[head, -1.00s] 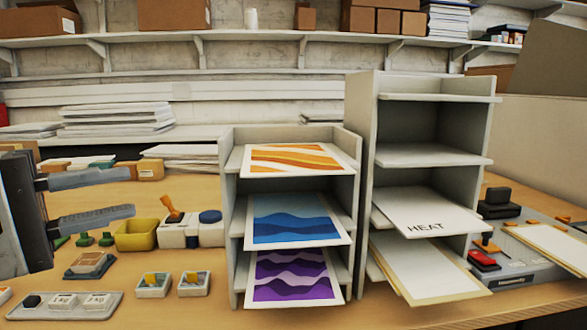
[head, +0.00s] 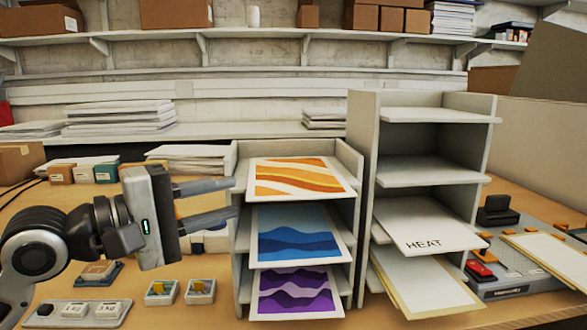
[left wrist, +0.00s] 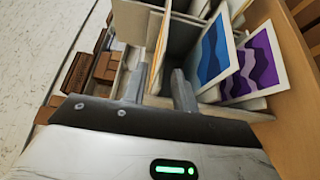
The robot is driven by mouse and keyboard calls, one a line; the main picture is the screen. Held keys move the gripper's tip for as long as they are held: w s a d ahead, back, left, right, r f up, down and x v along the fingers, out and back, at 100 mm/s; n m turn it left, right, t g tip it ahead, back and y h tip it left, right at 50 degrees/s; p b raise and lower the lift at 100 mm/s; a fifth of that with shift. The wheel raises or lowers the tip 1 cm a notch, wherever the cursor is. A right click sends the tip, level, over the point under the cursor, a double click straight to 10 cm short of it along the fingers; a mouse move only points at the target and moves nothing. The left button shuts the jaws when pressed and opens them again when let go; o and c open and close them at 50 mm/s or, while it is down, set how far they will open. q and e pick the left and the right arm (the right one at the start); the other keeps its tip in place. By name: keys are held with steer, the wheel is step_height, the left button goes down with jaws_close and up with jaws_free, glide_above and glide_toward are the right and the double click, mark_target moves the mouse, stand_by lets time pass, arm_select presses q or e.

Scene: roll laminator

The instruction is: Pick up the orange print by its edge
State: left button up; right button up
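The orange print (head: 299,178), with wavy orange and yellow bands on white, lies on the top shelf of the left rack (head: 243,160), its front edge sticking out. The blue print (head: 298,233) lies on the shelf below and the purple print (head: 297,291) on the lowest. My left gripper (head: 236,198) is open and empty, its fingertips at the rack's left side, left of the orange print. In the left wrist view the fingers (left wrist: 157,80) are apart, and a thin pale-orange sheet edge shows steeply between and beyond them. My right gripper is not in view.
A taller rack (head: 362,150) on the right holds a HEAT sheet (head: 425,225) and a cream-edged sheet (head: 412,285). The laminator (head: 510,275) is at far right. Small blocks and a tray (head: 78,313) lie on the table below my left arm.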

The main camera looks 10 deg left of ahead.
arm_select(q)
steer(key=x, duration=0.3)
steer(key=shift+w+d+p, duration=0.25)
steer(key=shift+w+p, duration=0.05)
steer(key=shift+p, duration=0.05)
jaws_close()
steer(key=shift+r, duration=0.1)
